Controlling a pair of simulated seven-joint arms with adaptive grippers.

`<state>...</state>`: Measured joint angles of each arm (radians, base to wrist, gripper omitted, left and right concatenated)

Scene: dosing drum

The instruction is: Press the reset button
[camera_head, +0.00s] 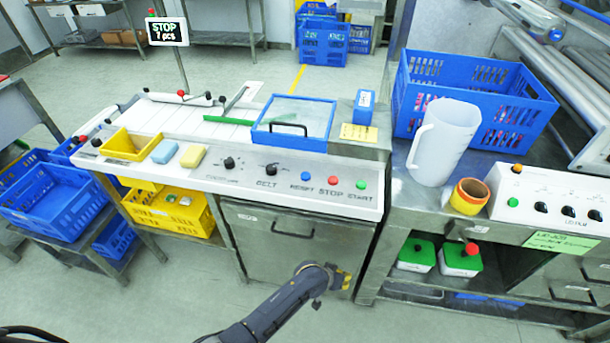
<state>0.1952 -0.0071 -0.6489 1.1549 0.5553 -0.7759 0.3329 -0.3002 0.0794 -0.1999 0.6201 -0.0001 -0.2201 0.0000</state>
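A control panel has a blue button (305,177) above a label that appears to read RESET. Next to it on the right are a red button (333,181) labelled STOP and a green button (361,185) labelled START. The blue button is uncovered and nothing touches it. My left arm comes in from the bottom, left of the middle, and its gripper end (341,279) is in front of the steel cabinet door, below and apart from the panel. Its fingers are too small to tell open from shut. My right gripper is not in view.
A black knob (271,169) labelled BELT sits left of the buttons. A blue-framed lid (293,123) lies behind them. A white jug (443,142) and a blue crate (474,97) stand on the right bench. A sign (167,32) reads STOP 7 pcs.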

